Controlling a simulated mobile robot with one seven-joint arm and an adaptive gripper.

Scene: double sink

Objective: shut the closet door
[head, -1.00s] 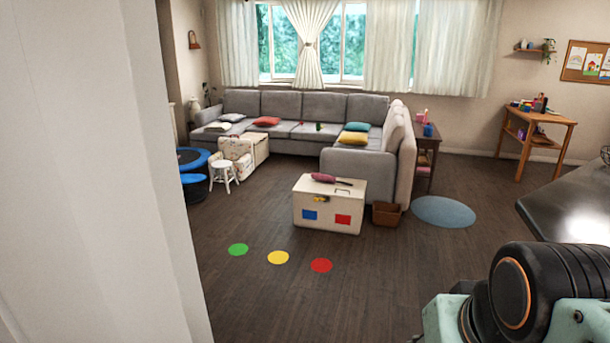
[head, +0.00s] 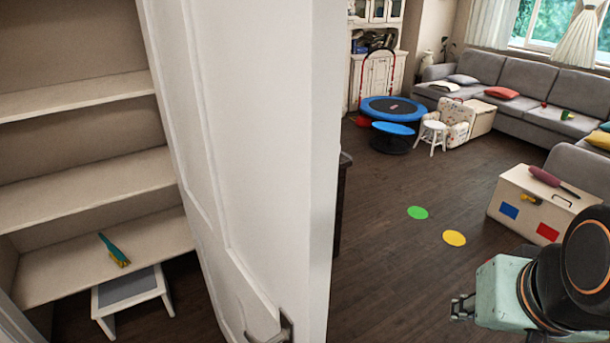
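The white closet door (head: 255,150) stands open, its edge facing me, in the middle of the head view. Its metal handle (head: 284,330) is low on the door, cut by the bottom edge of the picture. The closet (head: 75,130) is open to the left of the door, with bare shelves and a lower shelf. My gripper (head: 461,307) shows small at the end of my arm at the lower right. It is to the right of the door and apart from it in the picture. Its fingers are too small to tell open from shut.
A teal and yellow brush (head: 115,251) lies on the low shelf, above a small step stool (head: 132,295). A white chest (head: 545,205) stands right, before a grey sofa (head: 530,95). Dark floor between door and chest is clear except for flat coloured dots (head: 418,213).

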